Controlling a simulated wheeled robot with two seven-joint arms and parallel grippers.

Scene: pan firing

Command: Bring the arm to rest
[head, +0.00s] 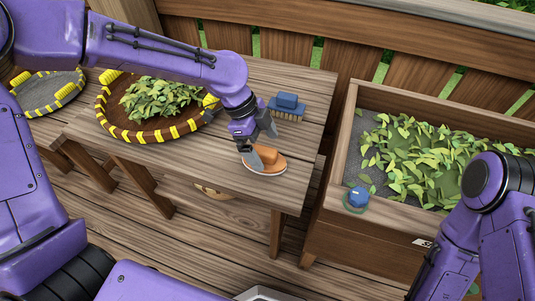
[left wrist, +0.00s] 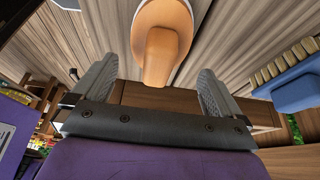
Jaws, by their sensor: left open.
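My left gripper (head: 262,144) is open over the right part of the wooden table, close to a small orange-brown block-like piece (head: 268,155). In the left wrist view the orange-brown piece (left wrist: 165,52) lies in line with the gap between the two open fingers (left wrist: 158,75), with no visible contact. I cannot tell how far beyond the fingertips it is. My right arm shows at the lower right, but its fingers are out of sight.
A round pan of green leaves (head: 106,122) with a yellow-marked rim sits on the table (head: 225,179). A blue brush (head: 287,105) lies behind my left gripper. A similar tray (head: 40,100) is at far left.

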